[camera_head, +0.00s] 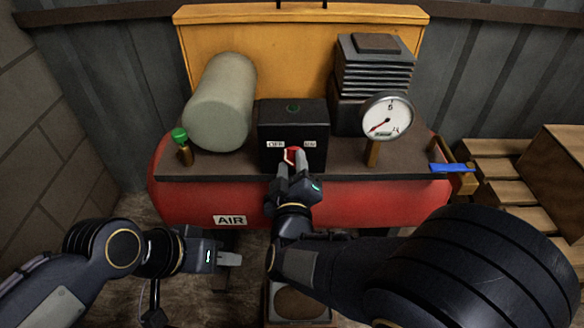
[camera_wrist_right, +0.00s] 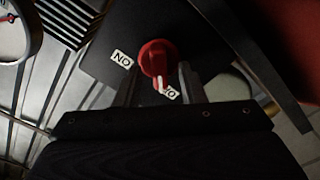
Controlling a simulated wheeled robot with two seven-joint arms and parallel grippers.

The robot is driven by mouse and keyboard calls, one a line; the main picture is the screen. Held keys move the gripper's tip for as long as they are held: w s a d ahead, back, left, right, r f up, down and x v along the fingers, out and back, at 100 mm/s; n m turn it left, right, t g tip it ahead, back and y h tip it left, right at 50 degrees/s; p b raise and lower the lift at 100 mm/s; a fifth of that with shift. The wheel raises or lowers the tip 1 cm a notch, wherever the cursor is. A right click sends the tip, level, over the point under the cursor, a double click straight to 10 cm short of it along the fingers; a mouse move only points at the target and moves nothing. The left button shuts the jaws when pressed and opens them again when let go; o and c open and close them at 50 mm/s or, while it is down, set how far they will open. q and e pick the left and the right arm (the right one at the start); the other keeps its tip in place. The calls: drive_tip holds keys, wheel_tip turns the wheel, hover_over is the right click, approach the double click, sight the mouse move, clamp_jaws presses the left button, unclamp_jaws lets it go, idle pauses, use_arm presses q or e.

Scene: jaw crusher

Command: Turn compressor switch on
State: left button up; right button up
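The compressor switch is a red knob (camera_head: 294,154) on the front of a black box (camera_head: 292,122), between two white labels. The left label reads OFF (camera_head: 275,144); the right one (camera_head: 309,143) is small. In the right wrist view the knob (camera_wrist_right: 158,56) has a white mark pointing toward the partly covered OFF label (camera_wrist_right: 171,93), away from the ON label (camera_wrist_right: 122,59). My right gripper (camera_head: 293,164) is at the knob; in its wrist view its fingers (camera_wrist_right: 158,90) are apart, one on each side of the knob's lower part. I cannot tell whether they touch it. My left gripper (camera_head: 229,259) is low, away from the compressor.
The red air tank (camera_head: 180,190) lies under the box. A pressure gauge (camera_head: 387,116) stands right of the switch, a green-topped valve (camera_head: 181,137) left. A blue-handled valve (camera_head: 451,168) is at the right end, near wooden pallets (camera_head: 495,165).

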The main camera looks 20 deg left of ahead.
drive_tip(key=shift+c, duration=0.3)
clamp_jaws()
